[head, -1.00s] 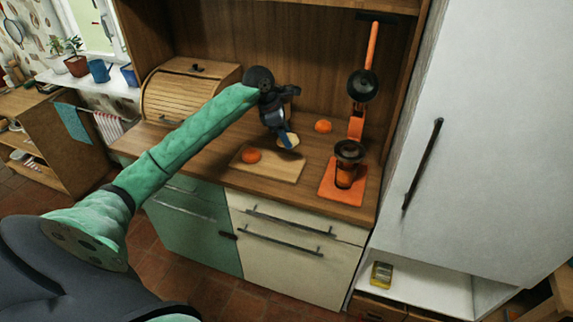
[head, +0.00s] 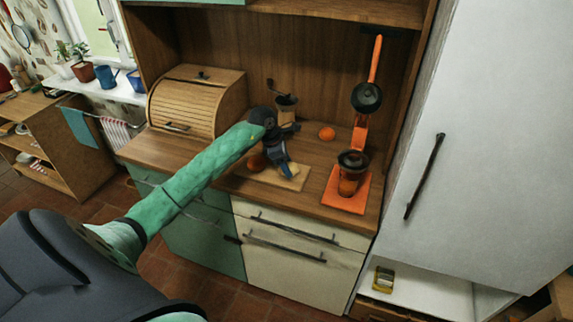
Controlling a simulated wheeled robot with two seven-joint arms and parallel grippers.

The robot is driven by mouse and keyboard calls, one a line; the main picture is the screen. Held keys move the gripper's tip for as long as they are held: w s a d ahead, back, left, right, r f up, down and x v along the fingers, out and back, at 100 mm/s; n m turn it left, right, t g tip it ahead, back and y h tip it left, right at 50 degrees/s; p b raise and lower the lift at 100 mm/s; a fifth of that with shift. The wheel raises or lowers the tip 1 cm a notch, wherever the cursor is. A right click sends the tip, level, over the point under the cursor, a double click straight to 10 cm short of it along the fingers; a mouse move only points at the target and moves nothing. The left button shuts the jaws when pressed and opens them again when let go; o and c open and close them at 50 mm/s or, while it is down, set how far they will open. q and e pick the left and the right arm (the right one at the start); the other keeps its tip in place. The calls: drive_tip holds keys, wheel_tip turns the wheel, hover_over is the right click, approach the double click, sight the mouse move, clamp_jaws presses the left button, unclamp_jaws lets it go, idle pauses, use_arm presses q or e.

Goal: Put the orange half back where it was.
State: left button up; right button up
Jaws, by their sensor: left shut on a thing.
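My left gripper (head: 287,171) reaches down over the wooden cutting board (head: 297,185), shut on an orange half (head: 292,170). Only a small pale part of the held half shows, low at the board; I cannot tell whether it touches the wood. Another orange piece (head: 256,161) lies on the board to the left, partly covered by my arm. My right gripper is out of view.
An orange lever juicer (head: 348,183) stands right of the board on its orange base. A whole-looking orange (head: 327,133) lies behind the board. A grinder (head: 286,108) stands behind my gripper, and a wooden bread box (head: 195,103) at the left.

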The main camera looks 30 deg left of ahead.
use_arm(q)
drive_tip(key=shift+f, duration=0.75)
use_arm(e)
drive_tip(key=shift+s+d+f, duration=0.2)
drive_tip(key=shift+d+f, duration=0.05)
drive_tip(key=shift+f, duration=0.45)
use_arm(q)
drive_tip(key=shift+f, duration=0.1)
drive_tip(key=o, duration=1.1)
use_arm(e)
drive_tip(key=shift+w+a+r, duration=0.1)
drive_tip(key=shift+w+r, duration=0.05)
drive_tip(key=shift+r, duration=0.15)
use_arm(q)
drive_tip(key=shift+r, duration=0.2)
drive_tip(key=shift+a+r, duration=0.1)
drive_tip(key=shift+r, duration=0.05)
drive_tip(key=shift+s+a+r, duration=0.1)
drive_tip(key=shift+a+r, duration=0.05)
drive_tip(key=shift+r, duration=0.2)
drive_tip(key=b+v, duration=0.3)
drive_tip(key=v, duration=0.7)
drive_tip(key=shift+s+r+b, duration=0.15)
drive_tip(key=shift+r+b, duration=0.2)
drive_tip(key=shift+b, duration=0.05)
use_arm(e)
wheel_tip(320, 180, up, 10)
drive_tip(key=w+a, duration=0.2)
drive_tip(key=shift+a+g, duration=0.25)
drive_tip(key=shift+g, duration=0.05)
